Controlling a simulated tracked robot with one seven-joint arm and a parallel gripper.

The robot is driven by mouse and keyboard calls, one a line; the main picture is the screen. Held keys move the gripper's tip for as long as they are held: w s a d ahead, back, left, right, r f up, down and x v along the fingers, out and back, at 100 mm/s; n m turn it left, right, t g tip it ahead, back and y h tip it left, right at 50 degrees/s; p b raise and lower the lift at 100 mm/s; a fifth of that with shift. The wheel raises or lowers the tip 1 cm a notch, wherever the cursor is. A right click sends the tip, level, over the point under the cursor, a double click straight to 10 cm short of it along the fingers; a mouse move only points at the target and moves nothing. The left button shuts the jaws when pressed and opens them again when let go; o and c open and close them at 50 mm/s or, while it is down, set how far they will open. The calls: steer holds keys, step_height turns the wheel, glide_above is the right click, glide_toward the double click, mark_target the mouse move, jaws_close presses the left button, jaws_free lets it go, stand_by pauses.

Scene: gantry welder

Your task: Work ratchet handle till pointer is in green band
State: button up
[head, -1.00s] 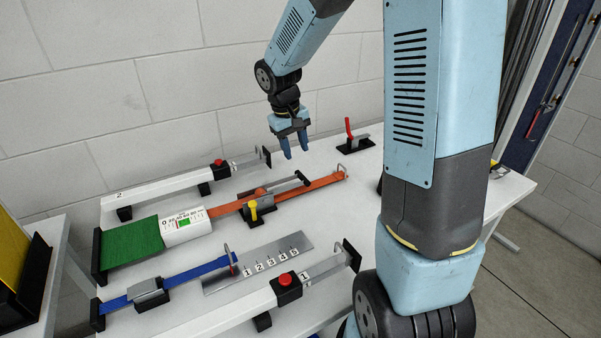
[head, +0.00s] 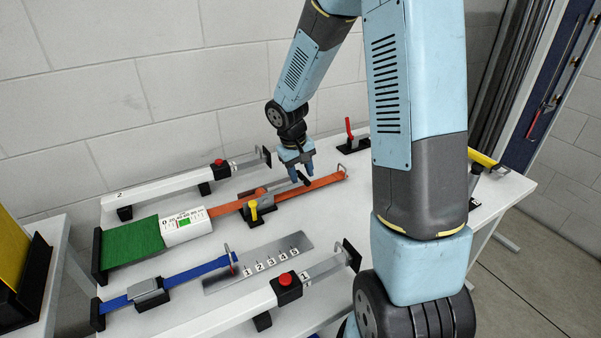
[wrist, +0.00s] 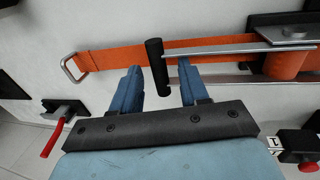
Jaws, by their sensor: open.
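The ratchet handle is a metal lever with a black crossbar grip (wrist: 155,62), set on the orange strap (head: 325,181). My gripper (head: 301,175) is low over the grip. In the wrist view, the open blue fingers of my gripper (wrist: 155,88) stand on either side of the grip's near end, with gaps showing. The ratchet body (head: 262,208) has a yellow lever (head: 253,209). The white gauge box (head: 185,226), between the green webbing and the orange strap, carries a scale with a green patch. Its pointer is too small to read.
A white beam with a red button (head: 219,163) lies behind the strap; another red button (head: 286,280) is at the front. A blue strap (head: 195,273) lies in front of the gauge. A red-handled lever (head: 349,128) stands at the back right.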

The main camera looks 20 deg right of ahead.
jaws_close()
steer(key=shift+a, duration=0.1)
stand_by(0.4)
steer(key=shift+r, duration=0.1)
